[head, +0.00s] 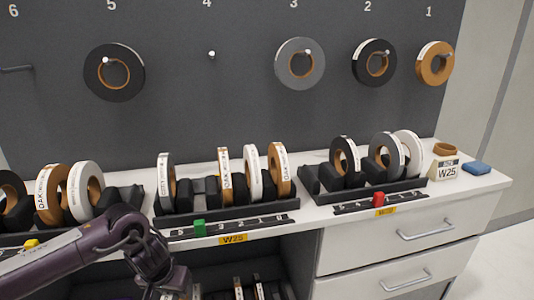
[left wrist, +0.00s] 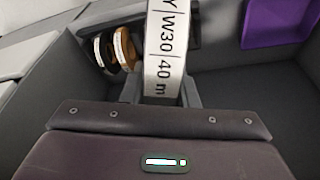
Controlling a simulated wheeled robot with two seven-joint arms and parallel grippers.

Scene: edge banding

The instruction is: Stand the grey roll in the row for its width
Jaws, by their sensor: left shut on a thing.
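My left gripper (head: 172,288) is low at the bottom of the head view, in front of the counter. In the left wrist view it is shut on a roll (left wrist: 165,50) whose white label reads "Y W30 40 m". The roll is seen edge-on, so its colour hardly shows; the head view does not show it. On the counter are a left row with a yellow marker (head: 31,243), a middle row (head: 228,212) marked W25 with a green marker (head: 200,228), and a right row (head: 365,193) with a red marker (head: 378,199). My right gripper is out of view.
The middle row holds several rolls with a gap between them. Numbered pegs above hold rolls, including a grey one (head: 300,63); peg 4 (head: 211,54) is bare. A purple bin (left wrist: 275,22) and two rolls (left wrist: 112,50) are near the held roll.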

